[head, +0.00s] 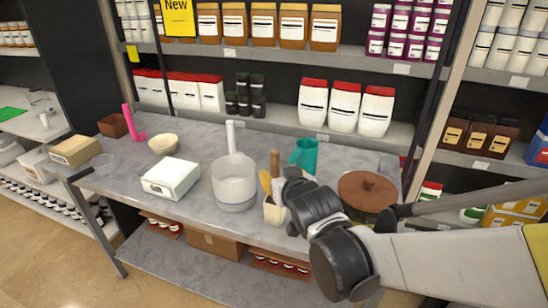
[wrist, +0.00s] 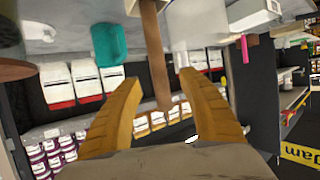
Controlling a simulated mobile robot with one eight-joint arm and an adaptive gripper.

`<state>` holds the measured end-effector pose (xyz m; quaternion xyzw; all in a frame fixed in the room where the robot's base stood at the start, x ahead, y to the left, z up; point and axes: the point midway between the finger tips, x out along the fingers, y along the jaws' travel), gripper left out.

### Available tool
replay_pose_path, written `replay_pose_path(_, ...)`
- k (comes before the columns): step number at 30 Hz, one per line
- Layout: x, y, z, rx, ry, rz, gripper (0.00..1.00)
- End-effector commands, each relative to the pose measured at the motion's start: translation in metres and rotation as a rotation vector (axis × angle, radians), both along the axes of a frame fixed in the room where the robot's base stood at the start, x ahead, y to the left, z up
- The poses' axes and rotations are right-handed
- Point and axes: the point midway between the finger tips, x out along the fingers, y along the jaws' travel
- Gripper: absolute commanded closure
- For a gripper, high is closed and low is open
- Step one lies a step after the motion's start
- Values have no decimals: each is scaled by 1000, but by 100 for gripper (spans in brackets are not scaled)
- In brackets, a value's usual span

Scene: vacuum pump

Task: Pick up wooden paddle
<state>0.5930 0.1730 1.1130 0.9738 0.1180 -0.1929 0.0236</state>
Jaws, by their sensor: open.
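The wooden paddle (head: 275,160) stands upright in a small cream holder (head: 274,213) on the counter, its brown handle upward. In the wrist view the paddle (wrist: 156,50) runs down from the top, and its end lies between the two tan fingers. My gripper (wrist: 160,82) is open, with a finger on each side of the handle and a visible gap to both. In the head view my dark wrist is just right of the holder and hides much of the gripper.
A white pot (head: 234,183) with an upright handle stands left of the holder. A teal pitcher (head: 304,156) is behind, and a brown-lidded pot (head: 367,190) is to the right. A white box (head: 171,178) and a cream bowl (head: 163,144) are further left. Stocked shelves rise behind.

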Motion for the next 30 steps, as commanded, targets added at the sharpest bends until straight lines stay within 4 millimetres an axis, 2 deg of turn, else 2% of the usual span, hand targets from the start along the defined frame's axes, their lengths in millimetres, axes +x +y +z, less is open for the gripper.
replay_pose_path(4,19,4,-19,2,0,-1,52)
replay_pose_path(9,38,8,-25,1,0,0,52)
replay_pose_path(17,40,9,-24,1,1,0,52)
replay_pose_path(21,40,9,-24,1,1,0,93)
replay_pose_path(22,39,9,-24,1,1,0,100)
replay_pose_path(30,39,9,-24,1,1,0,100)
